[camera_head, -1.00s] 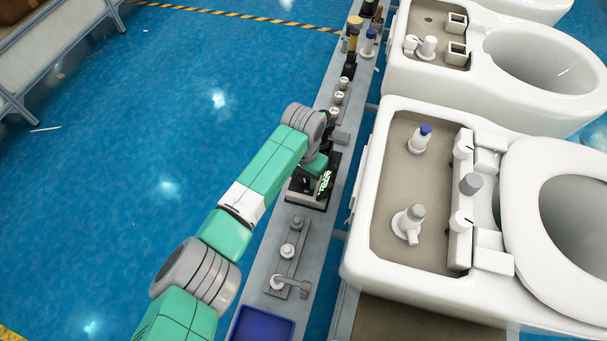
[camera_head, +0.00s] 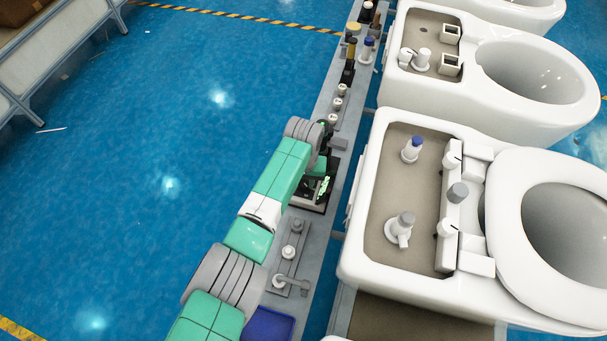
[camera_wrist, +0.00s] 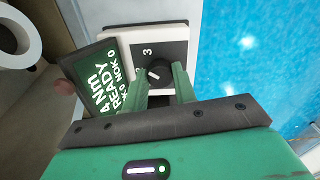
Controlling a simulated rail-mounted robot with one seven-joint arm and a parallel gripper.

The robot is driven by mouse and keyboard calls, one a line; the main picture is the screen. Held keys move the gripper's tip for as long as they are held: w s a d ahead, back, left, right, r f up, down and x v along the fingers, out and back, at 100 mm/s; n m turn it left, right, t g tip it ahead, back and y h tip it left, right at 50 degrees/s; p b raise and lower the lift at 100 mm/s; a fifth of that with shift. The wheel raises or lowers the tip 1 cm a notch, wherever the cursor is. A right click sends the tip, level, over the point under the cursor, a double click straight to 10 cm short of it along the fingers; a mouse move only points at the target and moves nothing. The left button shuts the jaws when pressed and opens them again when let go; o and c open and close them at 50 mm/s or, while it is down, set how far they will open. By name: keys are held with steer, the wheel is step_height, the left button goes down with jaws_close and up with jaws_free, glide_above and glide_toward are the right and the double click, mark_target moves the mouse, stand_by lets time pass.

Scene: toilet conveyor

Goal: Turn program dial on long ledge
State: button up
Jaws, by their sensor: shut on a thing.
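The program dial (camera_wrist: 159,73) is a small black round knob with a white pointer line, set on a white plate with printed numbers, of which a 3 is readable. It sits on the long grey ledge (camera_head: 315,240). My gripper (camera_wrist: 163,78) has its two green fingers on either side of the dial in the wrist view and is shut on it. In the head view my arm mostly covers the dial.
A dark display (camera_wrist: 101,80) reading "4Nm READY" stands beside the dial plate. Grey fittings (camera_head: 288,252) and a blue tray (camera_head: 268,325) lie on the near ledge. White toilets (camera_head: 385,268) stand to the right. Open blue floor (camera_head: 150,210) lies left.

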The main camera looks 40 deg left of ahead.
mark_target(304, 183)
steer(key=n+p, duration=0.1)
steer(key=n, duration=0.2)
steer(key=shift+r+n, duration=0.1)
steer(key=shift+n, duration=0.2)
steer(key=shift+n+p, duration=0.4)
steer(key=shift+n, duration=1.2)
steer(key=o, duration=1)
step_height(304, 183, up, 8)
steer(key=p, duration=0.4)
